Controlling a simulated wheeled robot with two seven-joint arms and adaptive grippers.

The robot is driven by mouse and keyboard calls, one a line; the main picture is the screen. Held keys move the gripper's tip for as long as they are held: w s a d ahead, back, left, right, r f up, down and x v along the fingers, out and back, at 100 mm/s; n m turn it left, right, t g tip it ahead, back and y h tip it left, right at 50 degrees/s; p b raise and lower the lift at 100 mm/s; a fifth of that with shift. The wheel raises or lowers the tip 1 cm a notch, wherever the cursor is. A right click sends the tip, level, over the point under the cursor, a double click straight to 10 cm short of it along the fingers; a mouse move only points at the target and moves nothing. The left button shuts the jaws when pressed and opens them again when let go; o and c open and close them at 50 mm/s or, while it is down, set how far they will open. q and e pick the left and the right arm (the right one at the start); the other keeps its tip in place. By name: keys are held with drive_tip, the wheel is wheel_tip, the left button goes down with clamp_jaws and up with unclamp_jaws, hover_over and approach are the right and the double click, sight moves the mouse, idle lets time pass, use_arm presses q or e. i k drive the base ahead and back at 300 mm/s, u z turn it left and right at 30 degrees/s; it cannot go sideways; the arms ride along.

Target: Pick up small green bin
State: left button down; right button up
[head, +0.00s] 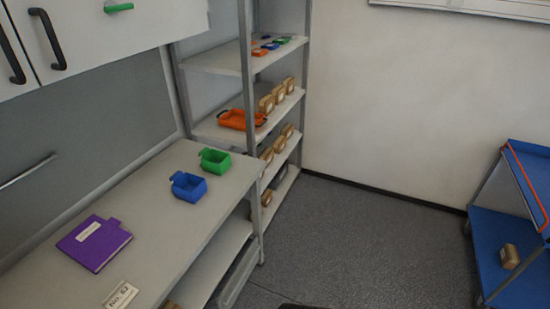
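A small green bin (215,161) stands upright on the grey workbench (160,220), near its far end by the shelf rack. It looks empty. A small blue bin (188,187) stands just in front of it and to its left, close to it. Neither of my grippers shows in the head view, so nothing is seen near the bin. A dark shape at the bottom edge is too cut off to identify.
A purple folder (93,243) and a number card (121,294) lie nearer on the bench. A shelf rack (245,80) with an orange tray (241,119) and cardboard boxes (267,104) stands beyond. A blue cart (512,230) is at right. The floor (360,240) between is clear.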

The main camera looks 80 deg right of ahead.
sight(209, 160)
drive_tip(key=z, duration=1.95)
drive_tip(key=i, duration=1.3)
drive_tip(key=u, duration=0.8)
